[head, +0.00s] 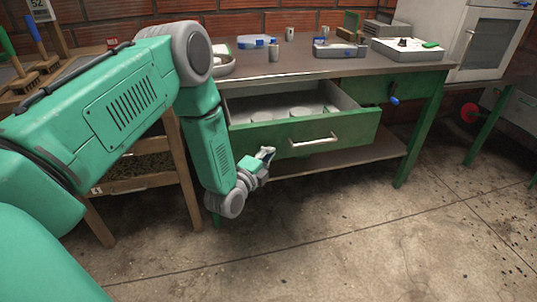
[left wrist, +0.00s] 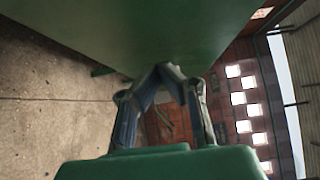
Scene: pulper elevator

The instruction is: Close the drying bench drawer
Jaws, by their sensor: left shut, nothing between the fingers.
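The drying bench (head: 300,68) is a green table with a dark top. Its green drawer (head: 292,140) with a pale bar handle (head: 313,141) stands pulled out, and several pale round items (head: 290,112) lie inside. My left gripper (head: 267,151) is low at the left part of the drawer front, left of the handle. In the left wrist view the gripper (left wrist: 168,70) is shut and empty, its fingertips close against a green surface (left wrist: 140,30), likely the drawer front. I cannot tell whether they touch. My right gripper is not in view.
A wooden stand (head: 150,178) is left of the bench, near my left arm. A blue-handled part (head: 394,99) sits right of the drawer. A lower shelf (head: 340,158) runs beneath. The concrete floor (head: 350,240) in front is clear.

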